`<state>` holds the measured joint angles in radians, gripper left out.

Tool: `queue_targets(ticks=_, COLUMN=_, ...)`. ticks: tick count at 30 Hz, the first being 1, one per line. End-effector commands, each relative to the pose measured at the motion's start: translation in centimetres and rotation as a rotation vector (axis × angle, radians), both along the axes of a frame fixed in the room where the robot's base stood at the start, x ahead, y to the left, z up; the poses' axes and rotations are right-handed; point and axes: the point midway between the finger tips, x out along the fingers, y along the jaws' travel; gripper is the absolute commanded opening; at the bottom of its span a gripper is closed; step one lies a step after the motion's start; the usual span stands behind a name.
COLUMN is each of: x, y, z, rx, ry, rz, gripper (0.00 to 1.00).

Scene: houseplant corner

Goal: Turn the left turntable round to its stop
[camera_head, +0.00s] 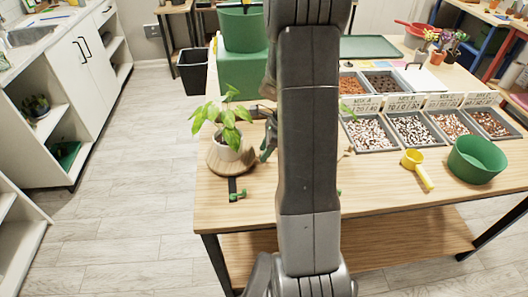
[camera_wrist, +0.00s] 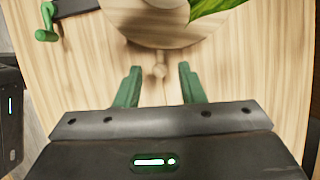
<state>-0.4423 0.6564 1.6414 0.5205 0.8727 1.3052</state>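The left turntable (camera_head: 216,163) is a round wooden disc near the table's left front, with a leafy plant in a white pot (camera_head: 229,157) on it. The disc's rim also shows at the top of the wrist view (camera_wrist: 125,25), with a small wooden knob (camera_wrist: 160,72) sticking out from it. My gripper (camera_wrist: 160,78) is open, its green fingers apart on either side of the knob, with gaps visible. In the head view my gripper (camera_head: 268,137) is mostly hidden behind my arm, right of the disc. A green post (camera_head: 237,195) stands by a black strip in front of the disc.
Grey trays of pebbles (camera_head: 412,130), a yellow scoop (camera_head: 416,168) and a green bowl (camera_head: 477,160) are on the right. A green box (camera_head: 240,75) stands behind the plant.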

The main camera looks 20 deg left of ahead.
Motion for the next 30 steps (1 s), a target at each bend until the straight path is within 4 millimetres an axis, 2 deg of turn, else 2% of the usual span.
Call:
queue_targets(ticks=4, x=-0.19, y=0.35, z=-0.92, rx=-0.002, ry=0.001, rz=0.001, gripper=0.36)
queue_targets(ticks=13, x=-0.19, y=0.4, z=-1.07, rx=-0.001, ry=0.0, rz=0.0, gripper=0.36)
queue_targets(ticks=18, x=-0.17, y=0.4, z=-1.07, rx=-0.001, ry=0.0, rz=0.0, gripper=0.03)
queue_targets(ticks=19, x=-0.18, y=0.39, z=-1.07, rx=-0.001, ry=0.0, rz=0.0, gripper=0.0)
queue_targets(ticks=30, x=-0.01, y=0.43, z=-1.03, rx=0.0, ry=0.0, rz=0.013, gripper=0.0)
